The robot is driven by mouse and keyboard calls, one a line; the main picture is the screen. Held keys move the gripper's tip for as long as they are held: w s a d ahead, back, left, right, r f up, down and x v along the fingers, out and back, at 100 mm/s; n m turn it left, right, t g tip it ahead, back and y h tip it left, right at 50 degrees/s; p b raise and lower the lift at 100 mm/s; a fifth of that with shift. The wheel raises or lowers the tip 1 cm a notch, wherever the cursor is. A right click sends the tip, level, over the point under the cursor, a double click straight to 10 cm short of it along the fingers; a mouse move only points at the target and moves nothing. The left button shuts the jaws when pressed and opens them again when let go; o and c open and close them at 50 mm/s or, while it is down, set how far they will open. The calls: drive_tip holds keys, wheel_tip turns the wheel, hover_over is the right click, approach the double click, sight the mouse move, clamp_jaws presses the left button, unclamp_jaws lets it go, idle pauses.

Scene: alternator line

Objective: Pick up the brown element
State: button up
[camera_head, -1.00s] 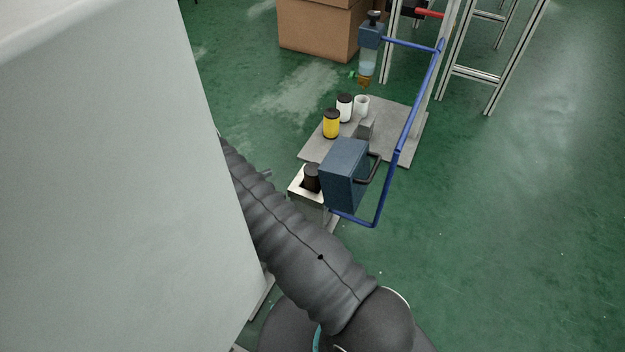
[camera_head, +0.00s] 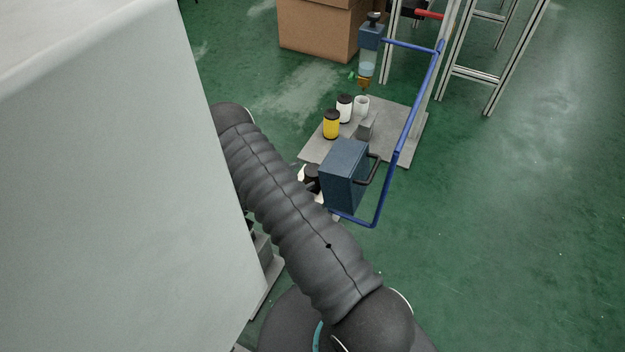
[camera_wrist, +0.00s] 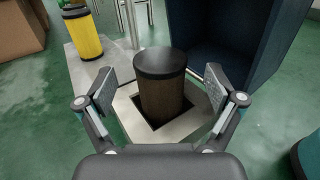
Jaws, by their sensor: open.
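The brown element (camera_wrist: 161,98) is a brown cylinder with a black cap. It stands upright in a dark square opening of a metal holder (camera_wrist: 188,124) in the wrist view. My gripper (camera_wrist: 160,90) is open, with one finger on each side of the brown element and visible gaps at both sides. In the head view only the black top of the brown element (camera_head: 312,173) shows, beside the blue-grey box; my arm hides much of the holder and the gripper.
A blue-grey box (camera_head: 345,174) with a handle and blue tube frame (camera_head: 402,140) stands right beside the element. Yellow (camera_head: 331,125) and white (camera_head: 344,108) cylinders stand on a grey plate (camera_head: 399,127) behind. A cardboard box (camera_head: 318,30) lies farther back. Green floor is clear at right.

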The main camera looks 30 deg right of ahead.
sight(313, 169)
drive_tip(key=shift+w+d+r, duration=0.1)
drive_tip(key=shift+d, duration=1.8)
drive_tip(key=c, duration=1.7)
